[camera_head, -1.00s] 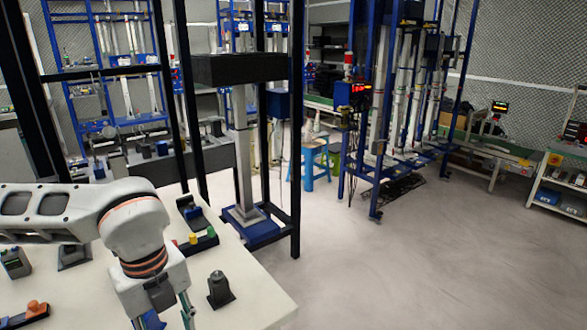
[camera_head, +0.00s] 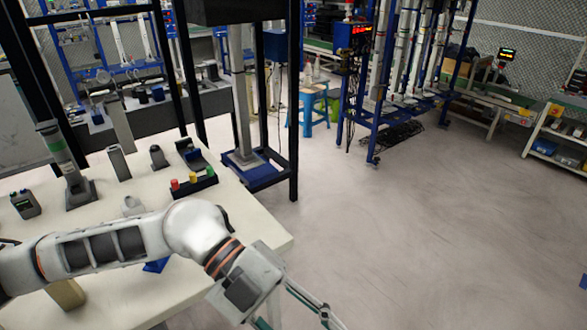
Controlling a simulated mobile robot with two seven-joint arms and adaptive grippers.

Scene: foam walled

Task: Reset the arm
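My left arm comes in from the left, low over the white table. Its gripper (camera_head: 295,308) hangs past the table's right edge, over the floor at the bottom of the view. Its finger links stand apart, but the fingertips are cut off by the frame, so I cannot see whether they are open or shut. No held thing shows in the visible part. My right arm and gripper are not in view.
The white table (camera_head: 255,215) bears a button box (camera_head: 193,187), a grey meter (camera_head: 25,205), a small dark device (camera_head: 158,157) and a tan block (camera_head: 67,293). A dark frame stands behind. A blue stool (camera_head: 314,103) stands farther back. Floor at right is clear.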

